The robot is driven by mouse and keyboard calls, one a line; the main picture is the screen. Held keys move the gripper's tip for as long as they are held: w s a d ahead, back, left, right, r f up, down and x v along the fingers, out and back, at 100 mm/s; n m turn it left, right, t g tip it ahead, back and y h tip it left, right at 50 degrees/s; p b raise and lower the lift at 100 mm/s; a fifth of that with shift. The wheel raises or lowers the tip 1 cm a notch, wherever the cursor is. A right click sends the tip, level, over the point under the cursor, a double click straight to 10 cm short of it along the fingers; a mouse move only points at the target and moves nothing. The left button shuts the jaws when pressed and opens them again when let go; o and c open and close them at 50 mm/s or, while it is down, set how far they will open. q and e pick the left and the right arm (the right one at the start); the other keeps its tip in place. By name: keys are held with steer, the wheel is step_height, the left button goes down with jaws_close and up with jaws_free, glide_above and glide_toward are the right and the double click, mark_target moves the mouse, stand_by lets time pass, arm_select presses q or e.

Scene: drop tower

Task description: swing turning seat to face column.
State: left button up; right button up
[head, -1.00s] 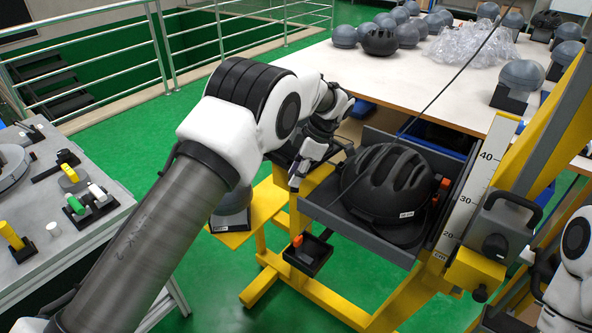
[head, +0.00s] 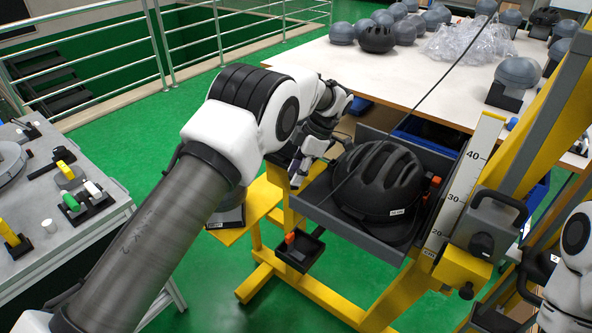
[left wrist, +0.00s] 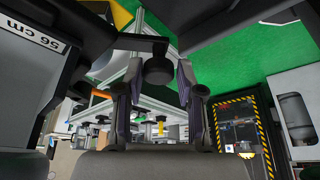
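The drop tower's yellow column (head: 553,140), with a centimetre scale (head: 462,190), leans across the right of the head view. Beside it a grey tray-like seat (head: 361,238) holds a black helmet (head: 378,182); I cannot tell for certain that this is the turning seat. My left gripper (head: 306,166) is at the tray's left side, its tips partly hidden. In the left wrist view its fingers (left wrist: 159,90) are apart, with a dark round knob (left wrist: 158,66) at or just beyond the tips; contact is unclear. My right gripper (head: 537,275) is mostly cut off at the right.
A small black tray (head: 298,254) hangs in front. A white table (head: 420,85) with several headforms stands behind, a grey bench (head: 70,215) at left.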

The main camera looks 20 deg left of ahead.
arm_select(q)
steer(key=shift+o, duration=0.6)
steer(key=shift+w+d, duration=0.1)
steer(key=shift+r, duration=0.1)
steer(key=shift+r, duration=0.25)
steer(key=v, duration=1.1)
steer(key=shift+d, duration=0.2)
steer(key=shift+w+r, duration=0.1)
